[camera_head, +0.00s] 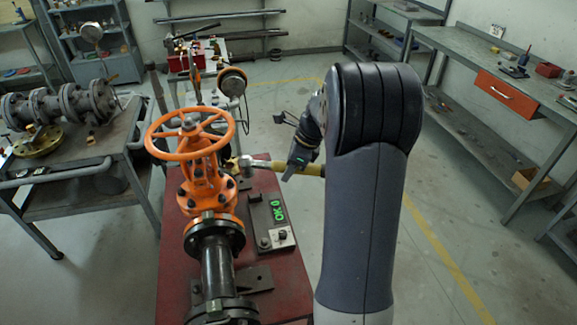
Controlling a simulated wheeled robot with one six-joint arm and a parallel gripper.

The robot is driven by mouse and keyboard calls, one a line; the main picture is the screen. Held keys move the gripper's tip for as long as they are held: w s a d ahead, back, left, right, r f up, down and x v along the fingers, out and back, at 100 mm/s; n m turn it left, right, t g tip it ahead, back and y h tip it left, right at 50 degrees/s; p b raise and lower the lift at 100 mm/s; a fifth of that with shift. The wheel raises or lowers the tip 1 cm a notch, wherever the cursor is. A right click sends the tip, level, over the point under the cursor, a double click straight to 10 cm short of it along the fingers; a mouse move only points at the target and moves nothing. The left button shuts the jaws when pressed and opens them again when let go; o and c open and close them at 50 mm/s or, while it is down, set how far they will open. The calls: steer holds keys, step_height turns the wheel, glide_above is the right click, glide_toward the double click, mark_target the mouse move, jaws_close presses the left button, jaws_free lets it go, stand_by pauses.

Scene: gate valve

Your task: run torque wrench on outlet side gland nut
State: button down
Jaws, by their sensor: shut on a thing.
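The orange gate valve (203,185) with its orange handwheel (190,136) stands on a red bench (173,265). My gripper (300,165) is right of the valve, shut on the yellow handle of the torque wrench (273,167). The wrench lies roughly level, its metal head (245,165) pointing left at the valve's gland area. A brassy part (230,166) shows by the head. I cannot tell whether the head sits on the outlet side gland nut, which is too small to make out. My arm hides the handle's right end.
A dark flanged pipe (216,265) runs toward the front. A round gauge (232,82) stands behind. A workbench with an orange drawer (497,92) is at right; the floor between is clear.

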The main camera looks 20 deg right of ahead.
steer(key=shift+r+p, duration=0.2)
steer(key=shift+p, duration=0.25)
steer(key=shift+w+a+g, duration=0.1)
steer(key=shift+g, duration=0.2)
steer(key=w+a, duration=0.7)
steer(key=a, duration=0.4)
steer(key=shift+w+a, duration=0.35)
steer(key=shift+w, duration=0.05)
stand_by(0.7)
steer(key=shift+w+a, duration=0.15)
steer(key=shift+a, duration=0.15)
stand_by(0.7)
steer(key=shift+f, duration=0.2)
steer(key=shift+f+b, duration=0.45)
steer(key=shift+f, duration=0.45)
steer(key=shift+f+p, duration=0.45)
steer(key=shift+f, duration=0.1)
stand_by(1.5)
steer(key=shift+r, duration=0.25)
stand_by(0.6)
